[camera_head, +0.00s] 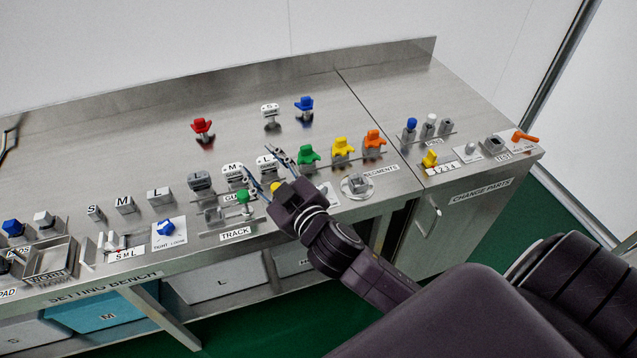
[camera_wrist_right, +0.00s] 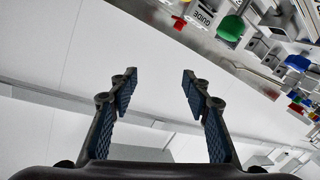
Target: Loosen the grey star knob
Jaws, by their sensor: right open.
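My right gripper (camera_head: 263,168) is open over the bench front, near the green-knobbed track and the white guide blocks. The right wrist view shows its two fingers (camera_wrist_right: 159,88) apart with nothing between them. A small grey knob (camera_head: 471,149) sits on a white plate on the right-hand bench section, well to the right of the gripper. I cannot make out whether it is star-shaped. A white plate (camera_head: 329,194) beside the gripper is partly hidden by it. A dark shape at the left edge may be part of my left gripper (camera_head: 9,133); its jaws cannot be made out.
A blue star knob (camera_head: 166,228) sits on a tight/loose plate at the front. Green (camera_head: 308,155), yellow (camera_head: 342,147) and orange (camera_head: 374,140) pieces stand behind and right of the gripper. A round metal fixture (camera_head: 358,185) is at its right. The bench middle is largely clear.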

